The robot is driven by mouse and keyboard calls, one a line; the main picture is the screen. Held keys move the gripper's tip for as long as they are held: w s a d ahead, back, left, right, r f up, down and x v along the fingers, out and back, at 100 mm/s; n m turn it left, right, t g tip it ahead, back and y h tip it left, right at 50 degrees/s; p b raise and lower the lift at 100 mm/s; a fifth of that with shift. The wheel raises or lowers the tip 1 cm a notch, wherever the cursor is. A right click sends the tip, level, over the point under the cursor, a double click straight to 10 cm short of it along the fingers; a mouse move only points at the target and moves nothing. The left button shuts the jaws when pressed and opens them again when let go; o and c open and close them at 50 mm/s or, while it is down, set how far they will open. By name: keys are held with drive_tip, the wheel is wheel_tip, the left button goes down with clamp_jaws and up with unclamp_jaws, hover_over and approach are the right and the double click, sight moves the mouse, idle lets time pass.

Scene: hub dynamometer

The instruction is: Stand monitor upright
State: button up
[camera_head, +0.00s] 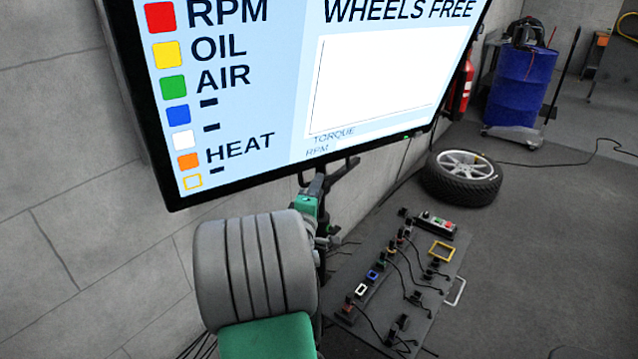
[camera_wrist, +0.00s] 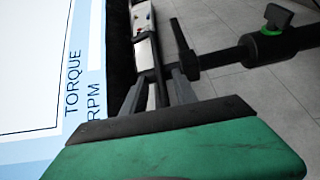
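The monitor (camera_head: 300,80) is a large black-framed screen in the upper half of the head view, where it looks tilted, its lower edge rising to the right. Its top is out of frame. The wrist view shows part of the screen (camera_wrist: 35,60) and its dark edge at the left. My gripper (camera_head: 322,178) is just below the monitor's bottom edge, near a dark handle (camera_head: 343,172). In the wrist view my gripper (camera_wrist: 163,80) has its fingers apart, with a thin dark bar between them. Whether they touch it is unclear.
A dark board (camera_head: 395,280) with several cables and small coloured parts lies on the floor. A black stand arm with a knob (camera_wrist: 275,35) is close right in the wrist view.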

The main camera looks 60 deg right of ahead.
drive_tip(key=shift+x, duration=1.1)
clamp_jaws()
idle(0.6)
